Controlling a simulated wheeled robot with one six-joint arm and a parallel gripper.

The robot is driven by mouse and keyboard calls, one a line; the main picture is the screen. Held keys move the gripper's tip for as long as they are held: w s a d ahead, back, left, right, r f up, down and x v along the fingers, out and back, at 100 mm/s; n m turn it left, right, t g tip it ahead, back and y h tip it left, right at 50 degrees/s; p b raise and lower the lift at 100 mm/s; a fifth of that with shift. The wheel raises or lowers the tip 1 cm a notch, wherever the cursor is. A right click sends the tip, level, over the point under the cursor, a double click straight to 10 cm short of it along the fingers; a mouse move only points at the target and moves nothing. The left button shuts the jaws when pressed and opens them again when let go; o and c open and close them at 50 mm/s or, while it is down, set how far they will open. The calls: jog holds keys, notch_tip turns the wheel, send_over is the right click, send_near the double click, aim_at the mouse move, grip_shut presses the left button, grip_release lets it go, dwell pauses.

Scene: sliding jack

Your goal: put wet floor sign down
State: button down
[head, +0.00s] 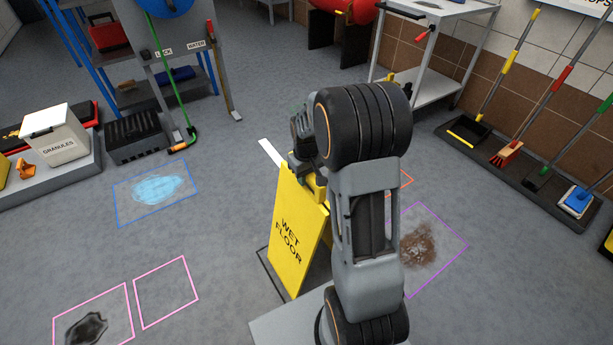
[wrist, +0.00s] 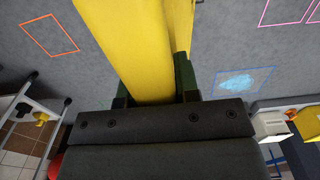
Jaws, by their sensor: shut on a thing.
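The yellow wet floor sign (head: 298,235) stands upright or hangs upright in the middle of the head view, its "WET FLOOR" face toward the lower left. A dark outline on the floor shows around its lower edge. My gripper (head: 308,178) is at the top of the sign, partly hidden by my arm. In the wrist view my gripper (wrist: 155,88) is shut on the yellow sign (wrist: 130,45), with a finger on each side. I cannot tell whether the sign's foot touches the floor.
A blue-outlined puddle (head: 158,190) lies to the left, a purple-outlined brown stain (head: 418,245) to the right. Pink outlines (head: 166,292) are at lower left. A granules bin (head: 56,137) stands on a low platform. Brooms stand in a tray (head: 520,165) by the right wall.

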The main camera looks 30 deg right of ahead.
jog(key=shift+f, duration=0.1)
jog(key=c, duration=0.8)
grip_release()
jog(key=shift+c, duration=0.2)
notch_tip(320, 180, up, 12)
jog(key=p, duration=0.3)
jog(key=shift+f, duration=0.25)
jog(key=s+a+r+t, duration=0.1)
jog(key=s+a, duration=0.3)
jog(key=s, duration=0.4)
jog(key=s+a+r+m+t, duration=0.1)
jog(key=s+a+r+t, duration=0.1)
jog(key=s+a, duration=0.3)
jog(key=s+r, duration=0.1)
jog(key=s, duration=0.2)
jog(key=shift+r, duration=0.1)
